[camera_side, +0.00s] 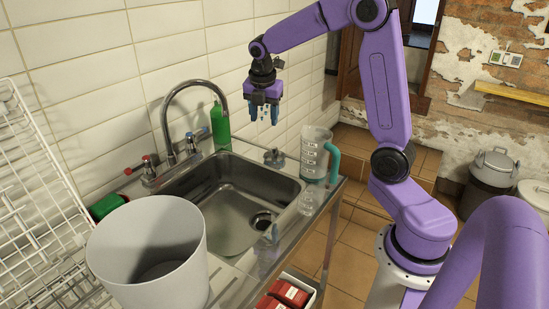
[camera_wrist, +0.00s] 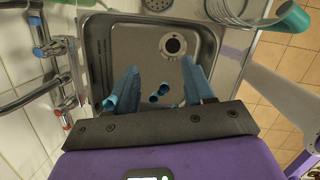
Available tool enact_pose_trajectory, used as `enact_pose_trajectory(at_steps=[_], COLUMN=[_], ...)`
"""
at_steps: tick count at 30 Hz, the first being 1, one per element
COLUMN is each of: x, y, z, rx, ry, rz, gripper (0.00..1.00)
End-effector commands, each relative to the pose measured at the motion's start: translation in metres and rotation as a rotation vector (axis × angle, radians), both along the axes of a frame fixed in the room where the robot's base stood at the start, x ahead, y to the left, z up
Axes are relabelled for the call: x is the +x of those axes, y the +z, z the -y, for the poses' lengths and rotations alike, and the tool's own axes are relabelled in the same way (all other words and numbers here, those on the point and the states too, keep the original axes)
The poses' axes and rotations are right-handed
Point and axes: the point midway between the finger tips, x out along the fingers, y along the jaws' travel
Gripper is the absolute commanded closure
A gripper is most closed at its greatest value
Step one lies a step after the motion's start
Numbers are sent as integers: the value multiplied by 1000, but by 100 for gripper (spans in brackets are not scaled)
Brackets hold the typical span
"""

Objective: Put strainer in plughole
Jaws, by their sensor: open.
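The strainer (camera_side: 274,157), a small metal disc with a raised knob, sits on the sink's far rim in the side view. It is partly cut off at the top edge of the wrist view (camera_wrist: 158,4). The plughole (camera_side: 262,220) is a dark round drain in the floor of the steel sink (camera_side: 220,205); it looks uncovered. It also shows in the wrist view (camera_wrist: 173,45). My gripper (camera_side: 264,112), with blue fingers, hangs pointing down, high above the sink and apart from the strainer. Its fingers are spread and empty in the wrist view (camera_wrist: 160,88).
A measuring jug (camera_side: 314,155) with a teal handle and a clear glass (camera_side: 309,200) stand right of the sink. Taps with a curved spout (camera_side: 168,125), a green bottle (camera_side: 220,122), a grey bin (camera_side: 150,240) and a wire rack (camera_side: 35,210) lie left. The basin looks empty.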

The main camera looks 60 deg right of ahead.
Motion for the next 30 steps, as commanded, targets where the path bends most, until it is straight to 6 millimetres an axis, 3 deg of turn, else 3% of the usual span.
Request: enact_pose_trajectory(at_steps=[3, 7, 13, 30], x=[10, 14, 16, 26], y=[-1, -1, -14, -109], z=[37, 60, 71, 94], rx=[-36, -56, -64, -63], ry=[50, 88, 104, 104], rz=[-24, -43, -54, -51], gripper=[47, 47, 47, 47])
